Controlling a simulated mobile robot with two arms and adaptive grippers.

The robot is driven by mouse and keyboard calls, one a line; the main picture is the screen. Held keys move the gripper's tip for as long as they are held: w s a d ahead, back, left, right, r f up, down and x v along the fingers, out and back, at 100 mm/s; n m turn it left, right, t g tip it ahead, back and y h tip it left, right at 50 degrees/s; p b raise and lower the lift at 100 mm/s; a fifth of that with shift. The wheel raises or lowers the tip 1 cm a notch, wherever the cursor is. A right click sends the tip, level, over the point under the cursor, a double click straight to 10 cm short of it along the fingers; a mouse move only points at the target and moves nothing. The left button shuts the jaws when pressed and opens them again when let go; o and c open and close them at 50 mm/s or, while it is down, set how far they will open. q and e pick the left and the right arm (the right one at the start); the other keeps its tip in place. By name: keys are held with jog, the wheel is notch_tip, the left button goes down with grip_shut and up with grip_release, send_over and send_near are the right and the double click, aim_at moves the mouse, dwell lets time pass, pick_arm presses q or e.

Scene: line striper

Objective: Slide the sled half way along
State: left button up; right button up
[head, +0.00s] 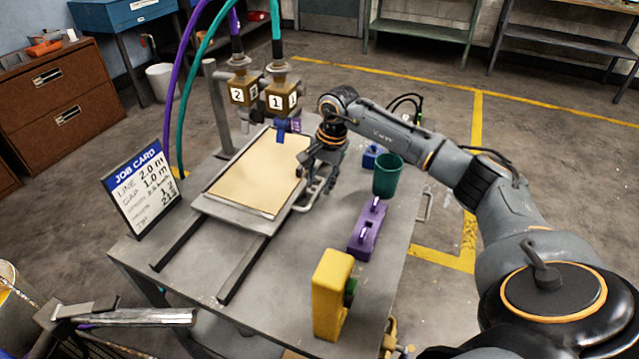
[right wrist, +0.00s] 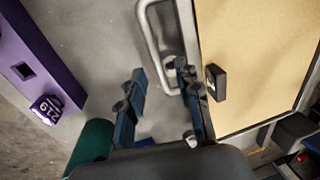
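The sled (head: 262,172) is a flat metal tray bearing a tan sheet, set on two dark rails (head: 250,262) on the grey table. It sits at the far part of the rails, close to the paint heads; bare rail shows on the near side. A metal loop handle (head: 303,203) stands out from its right side; it also shows in the right wrist view (right wrist: 152,38). My right gripper (head: 322,176) is at this handle. In the right wrist view its two fingers (right wrist: 160,70) are apart, with the handle's end by the right fingertip.
Two brass paint heads (head: 260,93) with hoses stand behind the sled. A job card (head: 140,190) stands at left. A green cup (head: 387,177), a purple block (head: 368,230) and a yellow block (head: 331,295) stand along the table's right side.

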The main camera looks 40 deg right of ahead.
notch_tip(320, 180, up, 11)
jog(key=s+d, duration=0.1)
jog(key=shift+s+f, duration=0.2)
jog(key=shift+s, duration=0.2)
